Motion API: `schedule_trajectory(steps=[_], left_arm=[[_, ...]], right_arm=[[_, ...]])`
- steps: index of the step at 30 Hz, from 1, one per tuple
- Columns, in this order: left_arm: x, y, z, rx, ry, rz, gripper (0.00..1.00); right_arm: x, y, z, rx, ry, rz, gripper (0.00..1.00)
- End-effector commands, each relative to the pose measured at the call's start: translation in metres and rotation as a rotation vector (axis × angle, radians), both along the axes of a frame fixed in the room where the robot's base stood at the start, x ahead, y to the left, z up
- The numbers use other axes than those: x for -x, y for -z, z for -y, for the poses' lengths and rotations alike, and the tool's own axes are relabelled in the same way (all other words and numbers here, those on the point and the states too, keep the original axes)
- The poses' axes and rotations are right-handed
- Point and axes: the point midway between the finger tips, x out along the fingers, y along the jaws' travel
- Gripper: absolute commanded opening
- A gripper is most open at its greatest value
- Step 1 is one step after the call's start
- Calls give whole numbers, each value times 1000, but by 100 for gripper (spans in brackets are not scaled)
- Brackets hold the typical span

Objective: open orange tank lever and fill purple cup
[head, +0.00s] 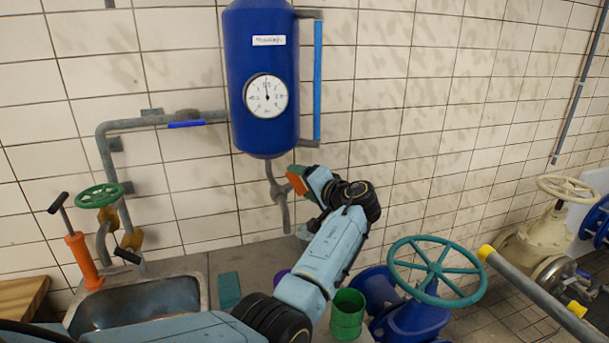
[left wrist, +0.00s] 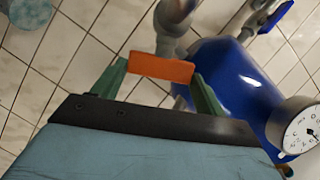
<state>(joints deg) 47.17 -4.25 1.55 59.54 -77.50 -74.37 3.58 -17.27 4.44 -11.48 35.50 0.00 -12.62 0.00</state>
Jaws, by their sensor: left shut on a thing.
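The blue tank (head: 262,45) hangs on the tiled wall, with a gauge on its front and a grey outlet pipe (head: 279,195) below. The orange lever (head: 296,182) is beside this pipe. My left gripper (head: 304,178) is shut on the lever; in the left wrist view the orange lever (left wrist: 161,67) lies between the two green fingers, with the blue tank (left wrist: 235,85) behind. The purple cup (head: 281,277) stands on the counter below, mostly hidden by my left arm. My right gripper is not in view.
A green cup (head: 347,312) stands right of my left arm. A teal block (head: 229,290) lies near the sink (head: 140,303). A teal handwheel (head: 436,271) on a blue valve is at the right. An orange pump-like lever (head: 82,259) stands left of the sink.

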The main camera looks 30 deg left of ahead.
Motion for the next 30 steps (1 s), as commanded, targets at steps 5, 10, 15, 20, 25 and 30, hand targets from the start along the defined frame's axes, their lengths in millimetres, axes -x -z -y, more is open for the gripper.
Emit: schedule_trajectory(steps=[5, 10, 15, 20, 25, 30], left_arm=[[0, 0, 1, 8, 8, -8, 50], [0, 0, 1, 7, 9, -8, 50], [0, 0, 1, 7, 8, -7, 91], [0, 0, 1, 6, 7, -6, 95], [0, 0, 2, 6, 8, -6, 95], [6, -2, 19, 6, 9, -5, 95]], right_arm=[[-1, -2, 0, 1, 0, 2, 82], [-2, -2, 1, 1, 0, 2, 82], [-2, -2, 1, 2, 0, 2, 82], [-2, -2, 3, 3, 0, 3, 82], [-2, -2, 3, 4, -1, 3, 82], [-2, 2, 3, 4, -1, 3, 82]])
